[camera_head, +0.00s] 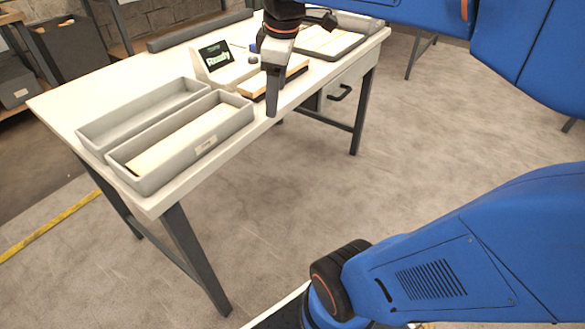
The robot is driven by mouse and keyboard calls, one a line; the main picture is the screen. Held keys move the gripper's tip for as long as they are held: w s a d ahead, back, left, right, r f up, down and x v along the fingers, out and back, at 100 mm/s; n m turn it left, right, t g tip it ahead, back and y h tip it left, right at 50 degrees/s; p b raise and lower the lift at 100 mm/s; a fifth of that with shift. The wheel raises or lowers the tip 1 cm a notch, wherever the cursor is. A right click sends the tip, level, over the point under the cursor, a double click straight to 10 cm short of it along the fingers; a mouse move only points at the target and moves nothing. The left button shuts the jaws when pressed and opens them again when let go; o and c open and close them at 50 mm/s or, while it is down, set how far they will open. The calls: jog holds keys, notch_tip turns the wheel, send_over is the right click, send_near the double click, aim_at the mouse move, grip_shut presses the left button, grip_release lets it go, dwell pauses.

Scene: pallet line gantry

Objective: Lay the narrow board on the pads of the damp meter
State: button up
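The damp meter (222,62) stands on the table, a pale housing with a dark screen reading "Ready". A short light wooden piece (296,68) with a dark lower edge lies in front of it; I cannot tell whether it is the narrow board or whether it rests on pads. My gripper (271,110) points down in front of this piece and hides its middle. I see the gripper edge-on, so its opening and any contact with the wood are unclear. A long pale board (180,142) lies in the front grey tray (153,183).
A second grey tray (96,132), apparently empty, sits behind the front one. Another grey tray (352,47) with pale contents is at the table's far right end. A dark grey bar (200,32) runs along the back edge. Bare tabletop (70,97) shows at left.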

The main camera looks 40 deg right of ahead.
jog(key=s+a+f+m+t, duration=0.2)
jog(key=s+a+f+m, duration=0.2)
jog(key=s+f+m, duration=0.5)
jog(key=s+f, duration=0.3)
jog(key=shift+f, duration=0.4)
